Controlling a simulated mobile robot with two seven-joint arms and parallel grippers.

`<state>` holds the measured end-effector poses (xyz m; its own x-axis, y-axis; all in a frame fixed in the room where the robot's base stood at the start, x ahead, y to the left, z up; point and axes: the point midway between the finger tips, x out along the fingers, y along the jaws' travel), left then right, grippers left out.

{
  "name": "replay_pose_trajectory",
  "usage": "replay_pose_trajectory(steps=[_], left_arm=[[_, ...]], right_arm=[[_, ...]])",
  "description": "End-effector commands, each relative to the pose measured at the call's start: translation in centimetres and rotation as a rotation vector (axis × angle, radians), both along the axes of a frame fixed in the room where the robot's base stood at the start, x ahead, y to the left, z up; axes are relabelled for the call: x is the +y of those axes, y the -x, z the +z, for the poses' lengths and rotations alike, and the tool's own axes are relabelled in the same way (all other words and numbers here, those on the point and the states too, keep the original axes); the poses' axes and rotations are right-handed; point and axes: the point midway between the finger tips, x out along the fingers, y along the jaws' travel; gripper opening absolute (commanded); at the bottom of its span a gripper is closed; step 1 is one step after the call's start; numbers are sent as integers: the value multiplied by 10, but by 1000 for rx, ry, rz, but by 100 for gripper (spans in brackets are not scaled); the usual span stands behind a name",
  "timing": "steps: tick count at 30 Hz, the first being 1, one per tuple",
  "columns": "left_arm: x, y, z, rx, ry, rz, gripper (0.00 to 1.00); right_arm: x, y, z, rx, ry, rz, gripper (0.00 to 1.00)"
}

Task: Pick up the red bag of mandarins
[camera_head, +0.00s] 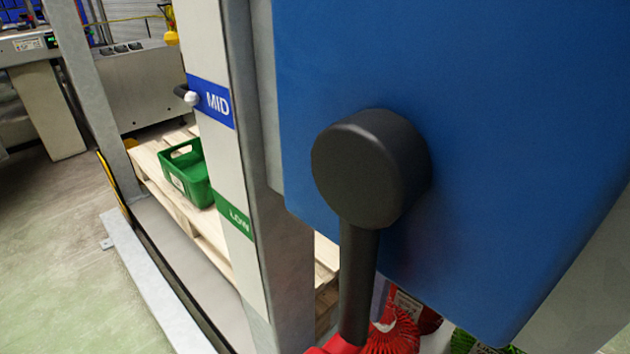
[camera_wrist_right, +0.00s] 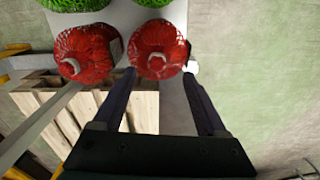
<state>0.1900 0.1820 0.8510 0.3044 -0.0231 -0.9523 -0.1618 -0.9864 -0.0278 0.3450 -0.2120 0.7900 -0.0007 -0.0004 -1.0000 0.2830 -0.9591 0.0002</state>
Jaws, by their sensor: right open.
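In the right wrist view, two red net bags of mandarins lie side by side on a pale surface (camera_wrist_right: 117,17), each with a tied top facing the camera. One red bag (camera_wrist_right: 160,38) is ahead of my right gripper (camera_wrist_right: 157,76), roughly between its dark fingertips. The gripper is open, and I cannot tell whether the fingers touch the bag. The other red bag (camera_wrist_right: 82,52) is to the left, outside the fingers. In the head view, red netting (camera_head: 398,335) shows at the bottom, mostly hidden by a blue panel and a black lever. My left gripper is in neither view.
The large blue panel (camera_head: 470,130) and black knobbed lever (camera_head: 368,165) fill much of the head view. A green crate (camera_head: 186,174) sits on a wooden pallet at left, behind a post (camera_head: 222,150). Green net bags (camera_wrist_right: 75,4) lie beyond the red ones.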

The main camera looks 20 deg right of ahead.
Motion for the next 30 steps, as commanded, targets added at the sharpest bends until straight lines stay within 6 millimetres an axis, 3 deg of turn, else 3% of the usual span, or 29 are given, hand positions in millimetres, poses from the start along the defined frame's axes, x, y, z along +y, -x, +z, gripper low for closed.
replay_pose_trajectory(steps=[10,19,30], left_arm=[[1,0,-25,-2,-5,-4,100],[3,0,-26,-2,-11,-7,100],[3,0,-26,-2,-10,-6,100]], right_arm=[[-3,-7,-49,1,1,0,75],[-3,-7,-53,0,0,0,75],[-3,-7,-53,0,0,0,35]])
